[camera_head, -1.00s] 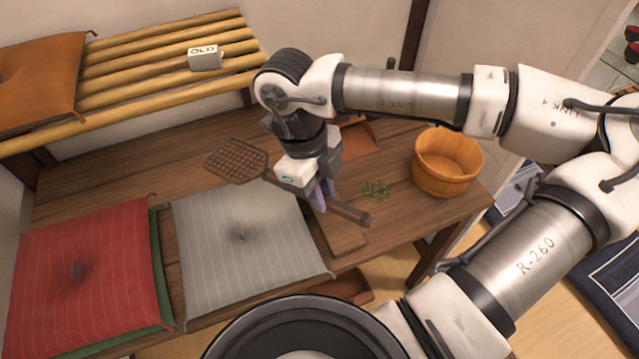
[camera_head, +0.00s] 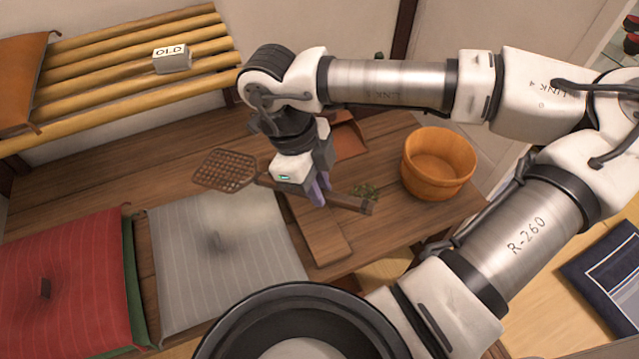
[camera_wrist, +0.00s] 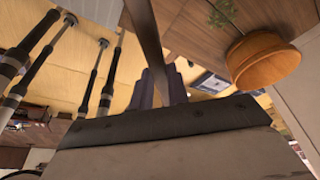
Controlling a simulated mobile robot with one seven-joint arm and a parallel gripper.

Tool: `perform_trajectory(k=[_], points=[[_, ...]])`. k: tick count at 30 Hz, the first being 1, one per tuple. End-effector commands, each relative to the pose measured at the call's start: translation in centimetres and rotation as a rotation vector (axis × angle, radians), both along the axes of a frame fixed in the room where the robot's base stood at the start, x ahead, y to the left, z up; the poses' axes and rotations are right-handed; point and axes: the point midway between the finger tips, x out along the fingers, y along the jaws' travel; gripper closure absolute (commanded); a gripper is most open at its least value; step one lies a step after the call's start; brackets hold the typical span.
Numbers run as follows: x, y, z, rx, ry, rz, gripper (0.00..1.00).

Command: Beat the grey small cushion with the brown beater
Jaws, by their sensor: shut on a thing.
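The brown beater (camera_head: 225,171) has a flat lattice head and a handle. My gripper (camera_head: 318,190) is shut on its handle and holds it above the wooden table, with the head pointing left. The beater's head is over the far edge of the grey small cushion (camera_head: 220,270), apart from it as far as I can tell. The cushion lies flat, with a dark smudge near its middle; my body hides its near right corner. In the wrist view the handle (camera_wrist: 146,40) runs up from between my gripper's fingers (camera_wrist: 160,88).
A red cushion (camera_head: 60,270) lies on a green one (camera_head: 132,270) at left. A wooden tub (camera_head: 438,165) stands right, beside green leaves (camera_head: 364,191).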

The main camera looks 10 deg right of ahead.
Motion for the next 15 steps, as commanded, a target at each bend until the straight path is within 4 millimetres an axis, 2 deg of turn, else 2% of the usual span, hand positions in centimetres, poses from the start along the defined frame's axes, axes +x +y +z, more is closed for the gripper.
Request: perform_trajectory(k=[1,11,15], points=[[0.1,0.2,-1.9,-0.017,0.007,0.004,1.00],[0.6,0.9,-7.1,-0.122,0.067,0.003,1.00],[0.5,0.7,-5.5,-0.116,0.065,-0.002,1.00]])
